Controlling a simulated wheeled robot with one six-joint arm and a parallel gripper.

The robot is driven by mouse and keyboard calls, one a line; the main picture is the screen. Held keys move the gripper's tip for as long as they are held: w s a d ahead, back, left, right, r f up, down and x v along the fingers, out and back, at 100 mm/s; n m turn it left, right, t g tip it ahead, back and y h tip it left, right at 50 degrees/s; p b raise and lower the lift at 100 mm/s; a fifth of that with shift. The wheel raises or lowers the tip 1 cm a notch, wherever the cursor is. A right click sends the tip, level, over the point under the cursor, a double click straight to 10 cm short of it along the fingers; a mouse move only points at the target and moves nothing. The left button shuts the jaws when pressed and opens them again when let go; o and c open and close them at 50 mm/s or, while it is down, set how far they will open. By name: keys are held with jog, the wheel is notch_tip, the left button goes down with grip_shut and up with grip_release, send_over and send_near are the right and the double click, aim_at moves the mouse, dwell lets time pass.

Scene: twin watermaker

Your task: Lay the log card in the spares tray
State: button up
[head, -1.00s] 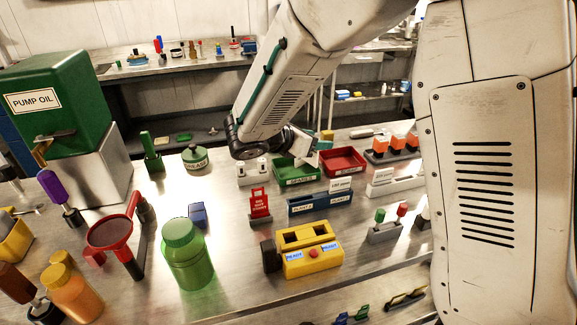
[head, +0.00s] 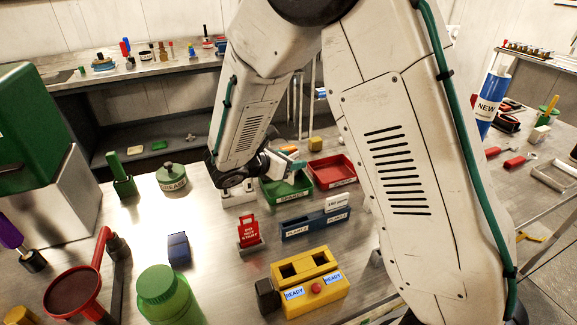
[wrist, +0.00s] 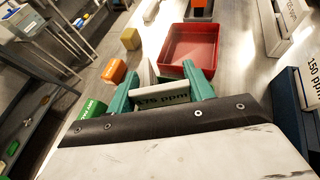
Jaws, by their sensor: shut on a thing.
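My gripper (wrist: 160,88) is shut on a pale card marked "175 ppm" (wrist: 162,99), which I take to be the log card. The card sits between the two teal fingers in the wrist view. In the head view my gripper (head: 287,168) is over the back part of the green spares tray (head: 288,193), and the card cannot be made out there. The tray's front wall carries a "SPARES" label. In the wrist view part of a green tray (wrist: 90,108) shows left of the fingers, mostly hidden by my gripper. The card's height above the tray is unclear.
An empty-looking red tray (head: 331,170) stands right of the spares tray. A blue holder (head: 305,228) with a "150 ppm" card (head: 337,203) stands in front. A red sign (head: 249,232), yellow box (head: 309,277) and yellow block (head: 315,144) are nearby.

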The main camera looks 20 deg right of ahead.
jog(key=shift+f, duration=1.05)
jog(key=o, duration=1)
jog(key=shift+f, duration=0.1)
jog(key=shift+c, duration=0.2)
